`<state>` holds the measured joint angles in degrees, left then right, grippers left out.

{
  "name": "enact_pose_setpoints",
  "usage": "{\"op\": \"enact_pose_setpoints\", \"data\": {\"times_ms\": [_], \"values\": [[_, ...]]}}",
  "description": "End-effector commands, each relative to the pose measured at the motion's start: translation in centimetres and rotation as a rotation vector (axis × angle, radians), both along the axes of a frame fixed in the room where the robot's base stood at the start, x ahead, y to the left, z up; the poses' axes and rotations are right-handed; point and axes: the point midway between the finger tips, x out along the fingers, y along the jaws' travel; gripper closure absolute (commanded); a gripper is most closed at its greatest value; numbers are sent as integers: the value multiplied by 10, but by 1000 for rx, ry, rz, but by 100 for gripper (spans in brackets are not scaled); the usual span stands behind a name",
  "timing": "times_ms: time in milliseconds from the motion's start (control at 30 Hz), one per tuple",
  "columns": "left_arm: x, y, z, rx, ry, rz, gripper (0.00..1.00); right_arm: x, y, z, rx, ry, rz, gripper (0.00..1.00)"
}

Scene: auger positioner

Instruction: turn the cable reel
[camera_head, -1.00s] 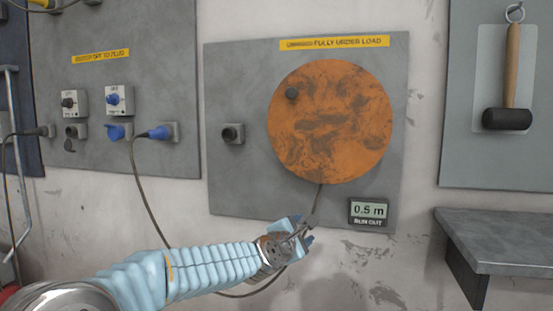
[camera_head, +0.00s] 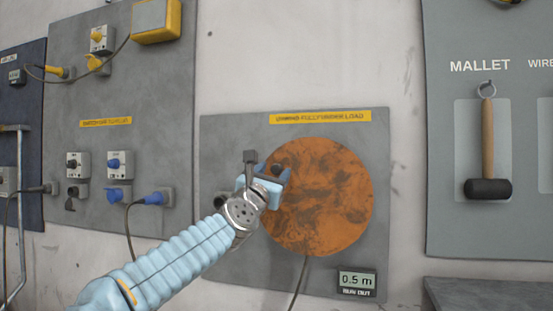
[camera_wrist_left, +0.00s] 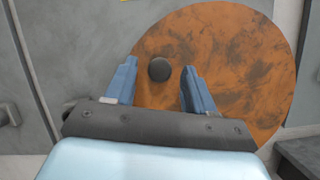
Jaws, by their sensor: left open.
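The cable reel (camera_head: 325,205) is a round, rusty orange disc on a grey wall panel, and it fills much of the left wrist view (camera_wrist_left: 235,60). Its dark round knob (camera_wrist_left: 159,69) sits near the disc's left edge. My left gripper (camera_head: 268,172) is at the reel's upper left. In the left wrist view its two blue fingers (camera_wrist_left: 160,85) are open, one on each side of the knob, with gaps on both sides. I cannot tell how deep the fingers reach around it. A cable (camera_head: 301,275) hangs from the reel's bottom. My right gripper is not in view.
A small display (camera_head: 357,282) reading 0.5 m sits below right of the reel. A socket panel (camera_head: 130,180) with blue and yellow plugs is at left. A mallet (camera_head: 487,145) hangs at right above a grey shelf (camera_head: 480,294).

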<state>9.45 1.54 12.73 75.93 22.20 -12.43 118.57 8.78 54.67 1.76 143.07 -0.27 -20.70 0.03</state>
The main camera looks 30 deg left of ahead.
Motion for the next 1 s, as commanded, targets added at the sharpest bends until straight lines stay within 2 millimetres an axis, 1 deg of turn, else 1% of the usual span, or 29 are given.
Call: {"op": "enact_pose_setpoints", "data": {"times_ms": [33, 200, 300, 533, 867, 900, 1000], "values": [[8, 1, 7, 0, 1, -1, 46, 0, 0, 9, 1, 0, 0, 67], [23, 4, 11, 0, 0, 0, 46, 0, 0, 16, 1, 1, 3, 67], [26, 5, 10, 1, 1, 0, 46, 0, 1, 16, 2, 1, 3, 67], [26, 5, 10, 1, 0, 0, 46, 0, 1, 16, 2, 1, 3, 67], [26, 5, 10, 1, 0, 0, 96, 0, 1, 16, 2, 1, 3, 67], [26, 5, 10, 1, 0, 0, 100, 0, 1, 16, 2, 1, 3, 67], [26, 5, 10, 1, 0, 0, 100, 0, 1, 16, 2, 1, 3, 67]]}}
